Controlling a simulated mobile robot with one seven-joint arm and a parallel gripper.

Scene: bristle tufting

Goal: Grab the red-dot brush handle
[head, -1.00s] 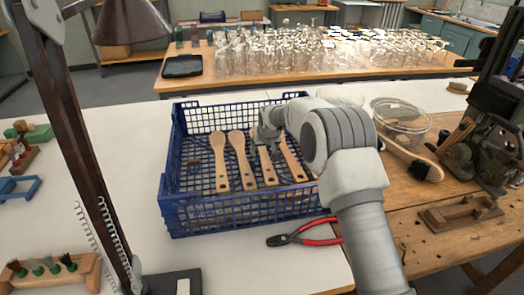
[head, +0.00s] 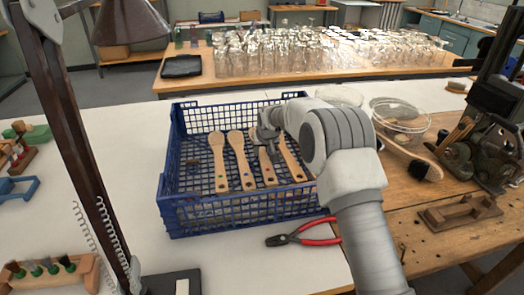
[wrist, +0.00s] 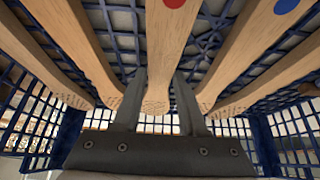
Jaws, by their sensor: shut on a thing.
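The red-dot brush handle (wrist: 165,45) is a pale wooden handle in the middle of the wrist view, its red dot at the top edge. My gripper (wrist: 159,88) has one finger on each side of it and is shut on its narrower part. In the head view, my gripper (head: 268,143) is over the far part of the third handle from the left (head: 268,172), inside the blue crate (head: 245,216). My wrist hides part of that handle, and its dot is not clear there.
Other wooden handles (head: 219,165) lie close on both sides; a blue-dot handle (wrist: 250,50) is just right in the wrist view. The crate's mesh walls surround them. Red-handled pliers (head: 318,241) lie in front of the crate. A lamp arm (head: 75,140) stands at left.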

